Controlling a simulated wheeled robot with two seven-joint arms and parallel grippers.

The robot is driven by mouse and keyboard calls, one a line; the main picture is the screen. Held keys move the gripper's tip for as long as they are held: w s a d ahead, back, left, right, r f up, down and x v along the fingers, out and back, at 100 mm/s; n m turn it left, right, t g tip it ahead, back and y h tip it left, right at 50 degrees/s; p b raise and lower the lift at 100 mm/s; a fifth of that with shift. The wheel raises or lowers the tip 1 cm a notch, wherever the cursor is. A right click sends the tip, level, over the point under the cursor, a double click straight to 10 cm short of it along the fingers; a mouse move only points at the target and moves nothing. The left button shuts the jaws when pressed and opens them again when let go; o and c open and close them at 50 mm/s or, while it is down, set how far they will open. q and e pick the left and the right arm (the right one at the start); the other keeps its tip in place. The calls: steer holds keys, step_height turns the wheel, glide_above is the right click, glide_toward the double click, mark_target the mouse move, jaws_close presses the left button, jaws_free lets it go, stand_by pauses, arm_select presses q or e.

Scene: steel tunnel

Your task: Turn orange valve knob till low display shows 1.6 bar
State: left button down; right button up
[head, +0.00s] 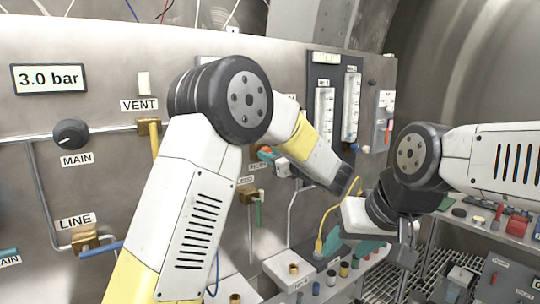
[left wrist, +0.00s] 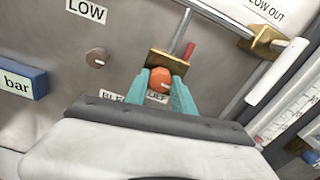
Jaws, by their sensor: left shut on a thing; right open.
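The orange valve knob (left wrist: 159,79) sits in front of a brass fitting in the left wrist view. My left gripper (left wrist: 160,76) has its teal fingers on both sides of the knob and is shut on it. In the head view the orange knob (head: 264,151) shows small behind my left forearm, with my left gripper (head: 268,156) at it. In the left wrist view a blue-edged display (left wrist: 22,84) shows only "bar"; its digits are cut off. My right gripper (head: 350,246) is open and apart from the panel's valves.
A "3.0 bar" display (head: 48,78) and a black MAIN knob (head: 71,134) are on the panel's left. A grey knob (left wrist: 97,58) lies below the LOW label (left wrist: 86,11). Pipes and brass fittings stick out. A shelf of small items (head: 490,219) stands at right.

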arm_select(q)
steer(key=n, duration=1.1)
stand_by(0.6)
steer(key=c, duration=1.1)
jaws_free()
steer(key=shift+o, duration=0.2)
steer(key=shift+d, duration=0.1)
steer(key=v, duration=0.8)
